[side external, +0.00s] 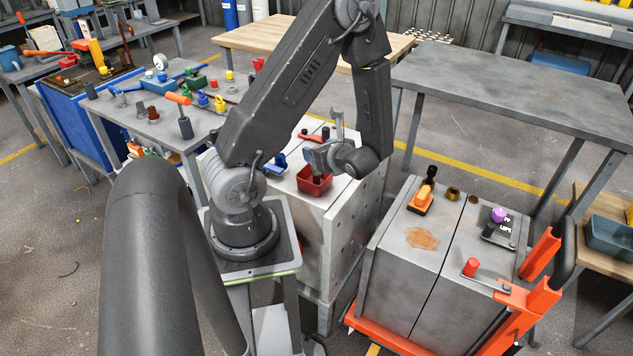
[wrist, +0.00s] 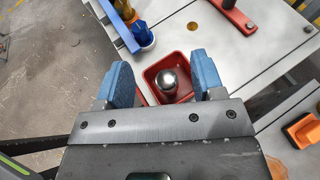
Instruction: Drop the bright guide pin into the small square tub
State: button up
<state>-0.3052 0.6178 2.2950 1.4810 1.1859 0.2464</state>
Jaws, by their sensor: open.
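The small square tub is red and sits on the light metal block top, in the side view (side external: 314,184) and the wrist view (wrist: 150,74). The bright guide pin (wrist: 168,78) shows as a shiny rounded metal top within the tub's outline, between my fingers. A dark upright shape in the tub in the side view looks like the pin; its lower end is hidden. My gripper (wrist: 164,78) is open, with a blue finger on each side of the pin and gaps between. In the side view my gripper (side external: 318,157) is just above the tub.
A blue holder (side external: 275,164) stands left of the tub. A red-handled part (side external: 314,135) lies behind it. Another metal block to the right carries an orange switch-like part (side external: 420,202), a purple knob (side external: 498,214) and a red cylinder (side external: 471,266). A cluttered bench (side external: 140,125) stands left.

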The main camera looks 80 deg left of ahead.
jog(key=v, duration=1.3)
jog(key=shift+d, duration=0.35)
jog(key=shift+r, duration=0.15)
jog(key=s+d+r+n+t+h, duration=0.1)
jog(key=d+r+n+t+h, duration=0.3)
jog(key=d+r+n+h, duration=0.2)
jog(key=s+d+r+n+t+h, duration=0.2)
jog(key=d+r+n+t+h, duration=0.3)
jog(key=d+r+n, duration=0.3)
jog(key=shift+s+d+r+n+t+h, duration=0.3)
jog(key=shift+d+r+h, duration=0.4)
jog(key=shift+r+h, duration=0.2)
